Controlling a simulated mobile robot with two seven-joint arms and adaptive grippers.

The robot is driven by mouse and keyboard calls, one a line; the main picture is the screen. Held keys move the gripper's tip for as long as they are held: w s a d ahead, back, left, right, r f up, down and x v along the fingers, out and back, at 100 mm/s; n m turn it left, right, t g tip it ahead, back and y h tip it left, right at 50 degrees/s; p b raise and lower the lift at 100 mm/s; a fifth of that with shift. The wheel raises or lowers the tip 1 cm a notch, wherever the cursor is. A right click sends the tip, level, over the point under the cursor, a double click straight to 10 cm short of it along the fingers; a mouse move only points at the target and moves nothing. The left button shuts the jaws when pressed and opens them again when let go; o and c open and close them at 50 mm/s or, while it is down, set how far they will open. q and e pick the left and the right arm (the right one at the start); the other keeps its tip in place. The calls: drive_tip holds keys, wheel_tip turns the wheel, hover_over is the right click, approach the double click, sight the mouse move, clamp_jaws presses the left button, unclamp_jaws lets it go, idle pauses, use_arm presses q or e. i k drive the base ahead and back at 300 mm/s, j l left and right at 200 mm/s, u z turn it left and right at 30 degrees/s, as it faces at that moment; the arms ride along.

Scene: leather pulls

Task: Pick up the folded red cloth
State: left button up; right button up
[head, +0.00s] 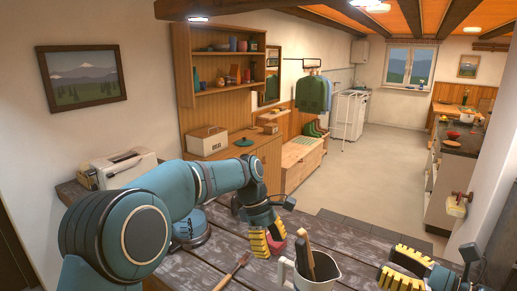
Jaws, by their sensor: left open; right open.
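A small red thing (277,247), which looks like the folded red cloth, lies on the dark wooden table (345,240) in the head view. Much of it is hidden by my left gripper (269,239), whose yellow fingers point down at the tabletop beside it. The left gripper is open, with the red thing at its fingertips; I cannot tell whether they touch. My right gripper (402,268) is open and empty over the table at the lower right, apart from the red thing.
A cream machine (120,168) sits at the table's far left. The table behind the jug is clear.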

sight(276, 248)
drive_tip(key=k, duration=0.9)
